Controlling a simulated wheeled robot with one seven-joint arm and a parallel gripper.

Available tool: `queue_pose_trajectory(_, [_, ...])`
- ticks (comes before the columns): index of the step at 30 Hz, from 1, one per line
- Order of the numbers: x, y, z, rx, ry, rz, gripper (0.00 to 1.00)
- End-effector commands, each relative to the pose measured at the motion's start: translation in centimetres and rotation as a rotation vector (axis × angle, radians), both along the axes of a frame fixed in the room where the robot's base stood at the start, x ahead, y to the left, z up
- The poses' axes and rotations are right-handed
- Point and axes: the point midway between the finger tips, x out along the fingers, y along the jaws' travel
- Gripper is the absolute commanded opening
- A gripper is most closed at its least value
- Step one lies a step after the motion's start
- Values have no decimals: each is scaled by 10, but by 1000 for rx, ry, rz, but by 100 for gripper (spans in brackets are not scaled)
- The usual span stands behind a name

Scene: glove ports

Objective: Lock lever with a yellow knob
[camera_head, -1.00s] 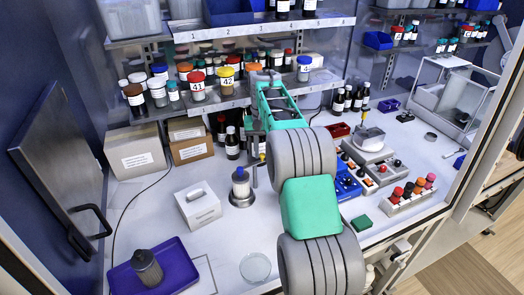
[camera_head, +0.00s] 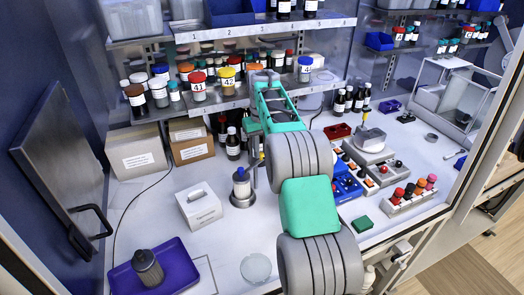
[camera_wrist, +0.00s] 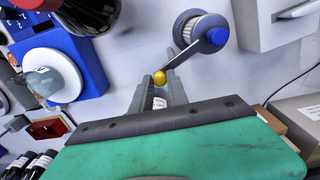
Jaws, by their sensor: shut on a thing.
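My gripper (camera_wrist: 161,83) is shut on the knob, with one grey finger on each side. In the head view the capped cylinder (camera_head: 240,185) stands upright on a round metal base (camera_head: 242,202). The yellow knob (camera_head: 262,155) shows small beside my arm there. My arm hides most of the gripper in that view.
A blue device (camera_head: 346,187) is to the right of my arm. A clear dish (camera_head: 255,268) lies in front on the bench.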

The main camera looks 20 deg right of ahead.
Motion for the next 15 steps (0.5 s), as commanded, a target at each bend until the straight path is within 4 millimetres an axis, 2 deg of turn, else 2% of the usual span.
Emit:
queue_pose_trajectory(6, [0,0,0,0,-2,1,0])
queue_pose_trajectory(7, [0,0,0,0,-2,1,21])
queue_pose_trajectory(15, [0,0,0,0,-1,0,41])
